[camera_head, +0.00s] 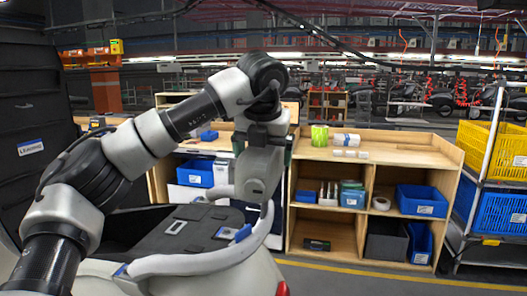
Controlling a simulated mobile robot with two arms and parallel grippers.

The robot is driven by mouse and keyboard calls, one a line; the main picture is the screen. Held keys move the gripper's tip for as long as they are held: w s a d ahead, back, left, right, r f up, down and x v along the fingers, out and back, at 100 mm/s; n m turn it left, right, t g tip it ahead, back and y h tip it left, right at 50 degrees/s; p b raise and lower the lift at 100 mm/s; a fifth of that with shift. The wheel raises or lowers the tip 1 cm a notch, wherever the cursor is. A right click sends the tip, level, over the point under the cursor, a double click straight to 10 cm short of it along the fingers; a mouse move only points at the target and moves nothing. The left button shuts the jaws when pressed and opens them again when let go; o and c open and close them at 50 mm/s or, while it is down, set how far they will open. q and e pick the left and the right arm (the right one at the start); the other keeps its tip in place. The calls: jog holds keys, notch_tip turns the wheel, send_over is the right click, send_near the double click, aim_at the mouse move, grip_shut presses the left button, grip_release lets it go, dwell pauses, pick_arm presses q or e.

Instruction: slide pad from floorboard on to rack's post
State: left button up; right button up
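The black floorboard (150,236) of a white and black vehicle body lies at the lower left. On it is a small flat grey piece with a light rectangle (175,227). A small blue and grey piece (235,233) lies to its right; I cannot tell which is the pad. The rack's grey post (491,140) rises at the far right. My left arm comes in from the left and bends down over the vehicle. Its gripper (258,190) hangs above the floorboard's far right side; its fingers do not show clearly. My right gripper is out of view.
The rack holds yellow crates (476,147) and blue crates (504,212). A wooden shelf unit (400,155) with bins stands between vehicle and rack. A curved white rail (200,262) borders the floorboard. Floor with a yellow line (400,279) is clear in front of the shelves.

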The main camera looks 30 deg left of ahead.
pick_arm(q)
jog(key=shift+s+d+r, duration=0.1)
jog(key=shift+s+r, duration=0.05)
jog(key=shift+r, duration=0.35)
jog(key=v, duration=1)
jog(key=shift+b, duration=0.35)
jog(key=shift+f, duration=0.1)
